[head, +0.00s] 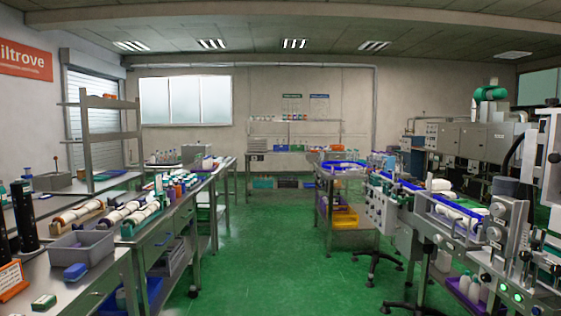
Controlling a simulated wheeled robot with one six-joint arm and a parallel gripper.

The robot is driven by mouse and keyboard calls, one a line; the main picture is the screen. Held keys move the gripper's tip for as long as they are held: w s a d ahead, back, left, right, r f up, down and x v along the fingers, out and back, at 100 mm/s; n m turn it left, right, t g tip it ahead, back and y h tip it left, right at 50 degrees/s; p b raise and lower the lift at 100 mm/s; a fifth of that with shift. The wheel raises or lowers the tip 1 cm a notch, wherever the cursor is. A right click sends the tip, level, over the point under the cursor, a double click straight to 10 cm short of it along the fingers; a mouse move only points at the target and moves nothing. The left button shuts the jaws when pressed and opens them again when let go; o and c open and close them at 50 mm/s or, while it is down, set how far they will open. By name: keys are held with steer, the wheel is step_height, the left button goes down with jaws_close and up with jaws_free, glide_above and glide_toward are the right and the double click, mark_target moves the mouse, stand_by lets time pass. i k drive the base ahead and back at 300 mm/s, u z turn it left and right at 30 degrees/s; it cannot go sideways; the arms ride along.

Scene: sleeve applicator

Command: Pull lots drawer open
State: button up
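The left bench (109,268) has drawer fronts along its aisle side. One drawer front (160,241) with a small handle shows under the bench top, and it looks closed. Another front (100,290) shows nearer, at the lower left. No readable label marks either one as the lots drawer, so I cannot tell which it is. My gripper does not show in the head view.
The green floor aisle (258,245) is clear down the middle. On the right stand a conveyor machine (425,235) and a stool base (376,262). A shelved table (284,155) stands at the back.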

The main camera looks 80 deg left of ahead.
mark_target(313, 157)
steer(key=u, duration=2.4)
steer(key=i, duration=2.3)
steer(key=u, duration=0.35)
steer(key=i, duration=5.25)
steer(key=z, duration=0.25)
steer(key=i, duration=1.75)
steer(key=z, duration=0.1)
